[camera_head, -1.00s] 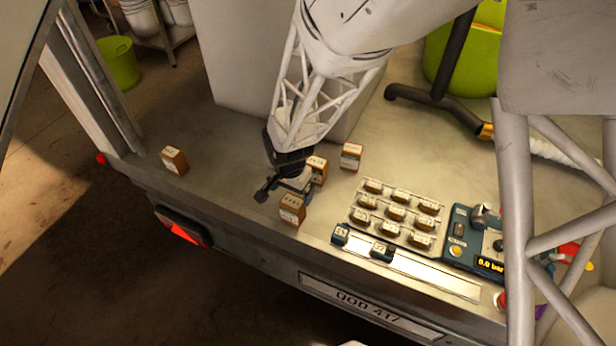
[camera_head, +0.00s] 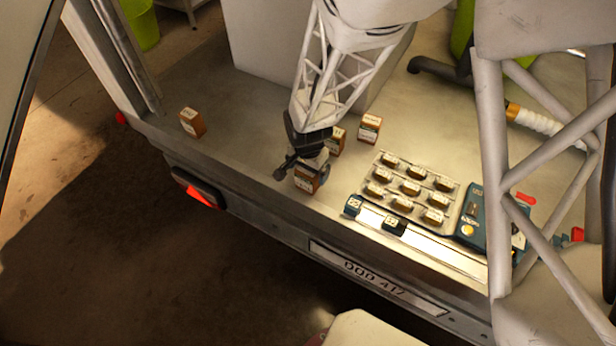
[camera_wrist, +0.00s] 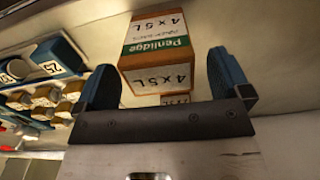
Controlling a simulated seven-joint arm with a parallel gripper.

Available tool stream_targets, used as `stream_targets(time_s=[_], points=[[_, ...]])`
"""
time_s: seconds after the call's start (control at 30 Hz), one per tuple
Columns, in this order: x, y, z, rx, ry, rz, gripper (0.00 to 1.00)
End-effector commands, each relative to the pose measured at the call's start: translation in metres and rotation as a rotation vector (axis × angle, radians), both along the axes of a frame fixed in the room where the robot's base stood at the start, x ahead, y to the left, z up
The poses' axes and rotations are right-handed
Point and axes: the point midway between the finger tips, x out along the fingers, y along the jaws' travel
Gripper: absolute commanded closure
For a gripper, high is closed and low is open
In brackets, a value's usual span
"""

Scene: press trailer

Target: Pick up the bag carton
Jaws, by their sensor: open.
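A small brown and white carton (camera_head: 306,180) stands near the front edge of the metal deck. The wrist view shows this carton (camera_wrist: 157,48) close up, with a green band and print reading "Penlidge" and "4x5L"; the smaller print is hard to read. My gripper (camera_head: 305,168) is over the carton, pointing down. In the wrist view my gripper (camera_wrist: 165,78) is open, with one blue finger on each side of the carton's near end. I cannot tell whether either finger touches it. Part of the carton is hidden by my gripper.
Similar cartons stand just behind (camera_head: 337,142), behind to the right (camera_head: 370,129) and far left (camera_head: 192,122). To the right are a tray of several small blocks (camera_head: 411,188), a light rail (camera_head: 435,247) and a blue control box (camera_head: 471,215). A grey box (camera_head: 262,50) stands behind.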

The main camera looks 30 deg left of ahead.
Motion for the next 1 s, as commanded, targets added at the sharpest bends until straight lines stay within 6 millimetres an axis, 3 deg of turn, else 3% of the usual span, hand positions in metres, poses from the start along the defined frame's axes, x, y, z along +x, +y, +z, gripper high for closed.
stream_targets(time_s=[0.3,0.9,1.0], points=[[-0.001,0.000,-0.026,0.001,0.000,0.000,0.04],[-0.001,-0.001,-0.028,0.001,0.000,0.000,0.04],[-0.001,-0.001,-0.028,0.001,0.000,0.000,0.17]])
